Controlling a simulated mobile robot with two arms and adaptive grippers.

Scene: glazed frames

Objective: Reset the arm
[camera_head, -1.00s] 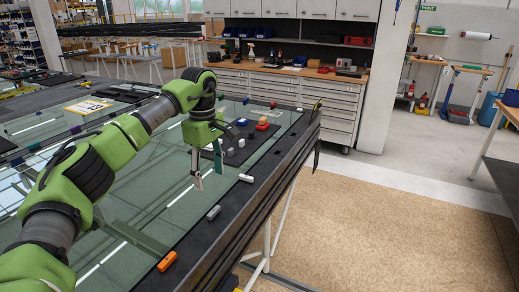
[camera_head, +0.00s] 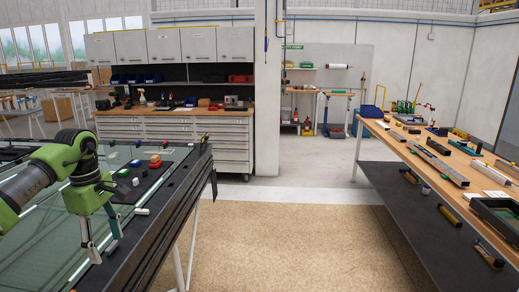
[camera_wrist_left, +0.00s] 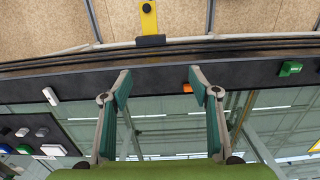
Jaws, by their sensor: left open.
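My left arm is green with grey joints and comes in from the left in the head view. My left gripper (camera_head: 104,238) hangs fingers down over the glazed frame (camera_head: 45,262) on the left. In the left wrist view its two teal-padded fingers (camera_wrist_left: 155,90) are spread wide with nothing between them. The dark edge of the frame (camera_wrist_left: 150,77) passes beyond the fingertips there. My right gripper is not in view.
Small blocks, among them a red one (camera_head: 155,164), lie on the frame's dark border. A workbench (camera_head: 440,165) with tools stands at right. Drawer cabinets (camera_head: 185,140) stand at the back. The tan floor (camera_head: 290,245) between is clear.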

